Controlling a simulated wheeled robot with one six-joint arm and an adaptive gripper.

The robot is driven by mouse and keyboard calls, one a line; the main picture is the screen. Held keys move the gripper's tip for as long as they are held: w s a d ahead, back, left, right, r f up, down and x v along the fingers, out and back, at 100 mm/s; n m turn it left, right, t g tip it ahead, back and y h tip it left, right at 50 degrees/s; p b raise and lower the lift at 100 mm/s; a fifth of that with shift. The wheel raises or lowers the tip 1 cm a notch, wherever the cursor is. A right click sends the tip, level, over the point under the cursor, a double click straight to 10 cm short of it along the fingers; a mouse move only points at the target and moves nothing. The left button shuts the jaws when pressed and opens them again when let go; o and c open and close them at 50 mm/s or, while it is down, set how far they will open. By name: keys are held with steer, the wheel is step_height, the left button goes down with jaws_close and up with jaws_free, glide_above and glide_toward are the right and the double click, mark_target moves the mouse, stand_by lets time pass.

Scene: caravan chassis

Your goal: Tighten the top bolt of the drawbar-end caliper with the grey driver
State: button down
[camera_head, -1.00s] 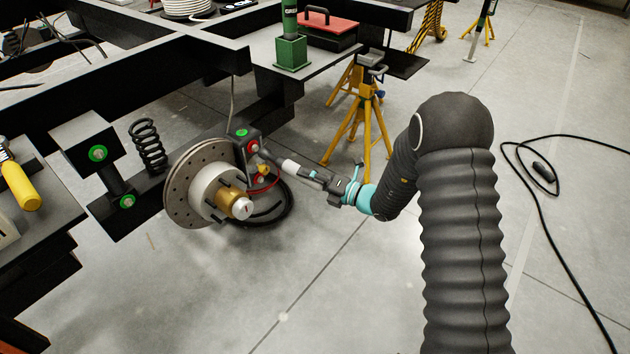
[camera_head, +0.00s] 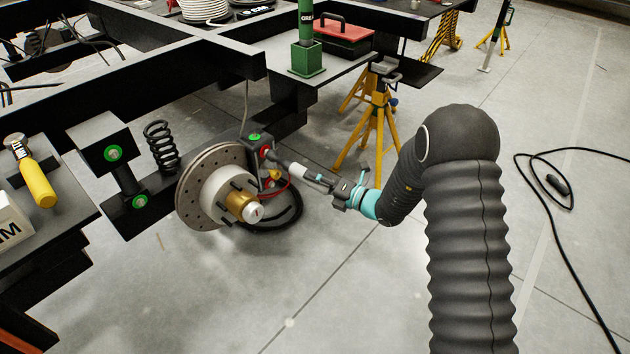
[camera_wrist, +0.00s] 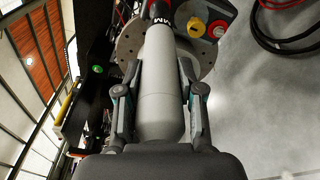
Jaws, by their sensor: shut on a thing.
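The caliper (camera_head: 256,146) is a dark block on the rim of the drilled brake disc (camera_head: 206,190). It has a green-marked spot (camera_head: 254,137) on top and a red-ringed bolt (camera_head: 266,153) on its face. My gripper (camera_head: 341,190) is shut around the grey driver (camera_head: 301,171), which points left at the red-ringed bolt. The driver's tip is at or very near that bolt; contact cannot be told. In the wrist view, the driver's grey body (camera_wrist: 162,90) lies between both fingers of my gripper (camera_wrist: 160,98). A lower red-ringed bolt (camera_wrist: 220,28) shows right of the driver; the tip is cut off.
A yellow jack stand (camera_head: 375,125) stands behind my gripper. A coil spring (camera_head: 161,147) and green-marked bracket (camera_head: 104,146) are left of the disc. A yellow-handled tool (camera_head: 38,181) lies at far left. A black cable (camera_head: 558,185) lies on the otherwise clear floor at right.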

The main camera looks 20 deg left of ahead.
steer(key=shift+w+a+r, duration=0.1)
steer(key=shift+w+a, duration=0.15)
steer(key=shift+a, duration=0.25)
steer(key=shift+w+a, duration=0.2)
steer(key=shift+a, duration=0.25)
stand_by(0.6)
steer(key=shift+a, duration=0.1)
stand_by(1.4)
stand_by(0.9)
